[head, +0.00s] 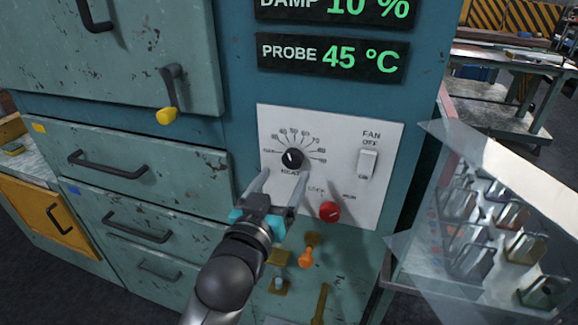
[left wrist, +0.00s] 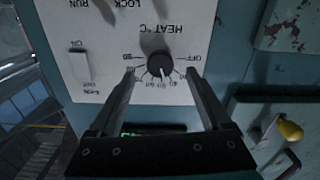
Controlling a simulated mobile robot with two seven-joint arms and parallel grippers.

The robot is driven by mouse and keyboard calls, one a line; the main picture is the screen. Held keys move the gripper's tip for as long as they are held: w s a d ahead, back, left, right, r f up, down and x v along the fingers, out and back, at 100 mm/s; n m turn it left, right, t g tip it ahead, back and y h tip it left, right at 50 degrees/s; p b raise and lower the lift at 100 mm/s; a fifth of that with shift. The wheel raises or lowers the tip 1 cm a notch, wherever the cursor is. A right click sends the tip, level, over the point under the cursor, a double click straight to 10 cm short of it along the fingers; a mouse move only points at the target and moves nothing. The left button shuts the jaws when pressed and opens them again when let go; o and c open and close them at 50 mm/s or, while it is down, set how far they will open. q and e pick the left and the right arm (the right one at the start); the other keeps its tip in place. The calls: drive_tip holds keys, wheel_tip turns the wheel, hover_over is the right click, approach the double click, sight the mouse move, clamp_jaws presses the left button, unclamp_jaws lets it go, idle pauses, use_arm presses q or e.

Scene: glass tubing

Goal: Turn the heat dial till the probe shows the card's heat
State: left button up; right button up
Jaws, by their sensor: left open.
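The heat dial (head: 292,159) is a round black knob with a white mark, on a white panel (head: 335,125) with a printed scale around it. The dial also shows upside down in the left wrist view (left wrist: 160,66). My left gripper (head: 281,178) is open, its two fingers pointing at the panel just below the dial in the head view. In the left wrist view the fingertips (left wrist: 161,72) appear on either side of the dial; I cannot tell whether they touch it. The probe display (head: 332,57) reads 45 °C in green. No heat card is visible.
A red knob (head: 329,212) and a fan switch (head: 367,163) share the panel. A damp display (head: 335,10) reads 10 %. Orange and brass levers (head: 306,256) stick out below. A yellow-tipped handle (head: 168,98) is at the left. A clear-sided rack (head: 490,215) stands at the right.

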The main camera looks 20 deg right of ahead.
sight(292, 163)
use_arm(q)
drive_tip(key=shift+x, duration=2.2)
drive_tip(key=shift+s, duration=0.1)
clamp_jaws()
